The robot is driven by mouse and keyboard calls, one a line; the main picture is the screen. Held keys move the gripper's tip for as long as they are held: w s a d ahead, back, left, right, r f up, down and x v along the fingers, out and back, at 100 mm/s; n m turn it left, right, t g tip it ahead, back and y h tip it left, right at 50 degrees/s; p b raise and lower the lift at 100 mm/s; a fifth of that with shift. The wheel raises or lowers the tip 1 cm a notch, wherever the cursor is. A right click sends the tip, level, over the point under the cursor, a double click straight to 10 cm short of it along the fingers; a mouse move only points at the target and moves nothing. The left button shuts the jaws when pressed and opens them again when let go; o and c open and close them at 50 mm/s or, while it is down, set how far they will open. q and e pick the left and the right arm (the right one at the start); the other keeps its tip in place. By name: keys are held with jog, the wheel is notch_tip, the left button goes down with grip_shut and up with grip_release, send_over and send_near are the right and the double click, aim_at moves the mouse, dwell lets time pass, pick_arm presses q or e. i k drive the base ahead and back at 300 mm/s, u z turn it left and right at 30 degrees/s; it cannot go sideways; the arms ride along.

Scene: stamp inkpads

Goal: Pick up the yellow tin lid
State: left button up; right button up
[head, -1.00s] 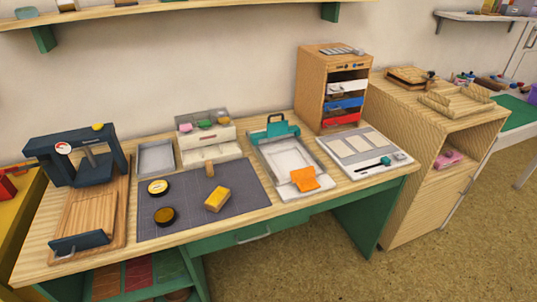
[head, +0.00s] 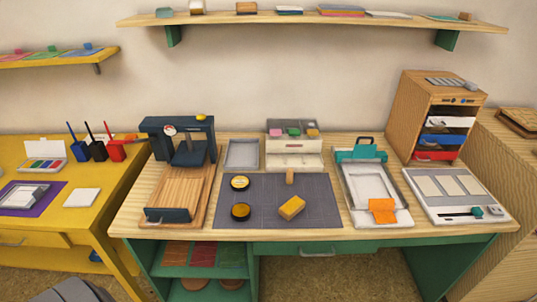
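Two small round tins or lids lie on the dark grey gridded mat (head: 265,205) on the wooden table. The farther one is a yellow round piece (head: 240,183) with a dark mark on top; it looks like the yellow tin lid. I cannot tell for certain whether the farther piece is a loose lid or a closed tin. Neither of my grippers is in view, and nothing touches the round pieces.
A yellow block (head: 292,207) and a small wooden piece (head: 290,176) are on the mat. A dark press (head: 180,137) stands left, a grey tray (head: 242,154) behind, a teal-clamped frame (head: 372,185) right. A yellow table (head: 60,222) adjoins at left. Bare mat lies around the round pieces.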

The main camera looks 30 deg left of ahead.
aim_at(238, 183)
jog(key=u, duration=1.35)
jog(key=k, duration=0.55)
jog(key=z, duration=0.7)
jog(key=i, duration=1.05)
jog(key=z, duration=0.15)
